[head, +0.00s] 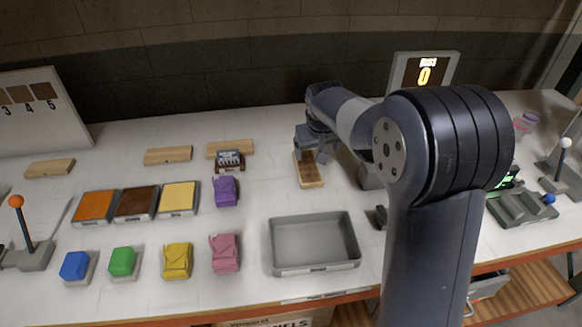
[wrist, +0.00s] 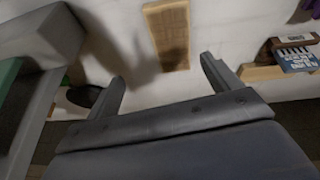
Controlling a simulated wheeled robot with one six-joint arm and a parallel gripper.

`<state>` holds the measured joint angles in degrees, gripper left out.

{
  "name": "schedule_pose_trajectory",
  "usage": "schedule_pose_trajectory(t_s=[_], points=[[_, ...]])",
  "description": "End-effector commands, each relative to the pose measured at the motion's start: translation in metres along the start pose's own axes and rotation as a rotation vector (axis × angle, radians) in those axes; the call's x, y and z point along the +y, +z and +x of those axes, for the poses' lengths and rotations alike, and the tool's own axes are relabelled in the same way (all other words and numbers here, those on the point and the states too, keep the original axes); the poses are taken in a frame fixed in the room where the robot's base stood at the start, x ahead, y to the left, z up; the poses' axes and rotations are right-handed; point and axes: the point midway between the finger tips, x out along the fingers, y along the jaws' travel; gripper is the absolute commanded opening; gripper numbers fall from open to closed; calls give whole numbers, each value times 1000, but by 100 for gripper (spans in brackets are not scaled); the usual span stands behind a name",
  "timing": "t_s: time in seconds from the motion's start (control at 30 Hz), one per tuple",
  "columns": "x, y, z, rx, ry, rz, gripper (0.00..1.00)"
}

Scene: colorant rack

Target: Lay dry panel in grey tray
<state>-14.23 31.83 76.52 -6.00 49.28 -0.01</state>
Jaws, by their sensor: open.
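A light wooden panel (head: 309,178) lies on the white bench behind the grey tray, its far part covered by my gripper in the head view. It also shows in the wrist view (wrist: 168,40), past the fingertips, with a shadow beside it. I cannot tell whether it is dry. The grey tray (head: 272,250) is a shallow rectangular tray near the bench's front edge, and it is empty. My gripper (wrist: 162,68) is open, with nothing between its fingers. In the head view my gripper (head: 315,148) is over the panel's far end.
Orange (head: 94,206), brown (head: 136,204) and yellow (head: 179,197) pads stand left of the tray. Wooden blocks (head: 168,156) lie at the back.

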Motion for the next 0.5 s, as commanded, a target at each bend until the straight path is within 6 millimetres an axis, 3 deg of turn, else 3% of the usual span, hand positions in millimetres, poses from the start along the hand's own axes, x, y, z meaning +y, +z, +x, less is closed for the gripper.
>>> schedule_pose_trajectory(t_s=[0.2,0.5], points=[[2,-7,0,-2,-60,115,85],[-1,-7,43,-3,-61,117,85]])
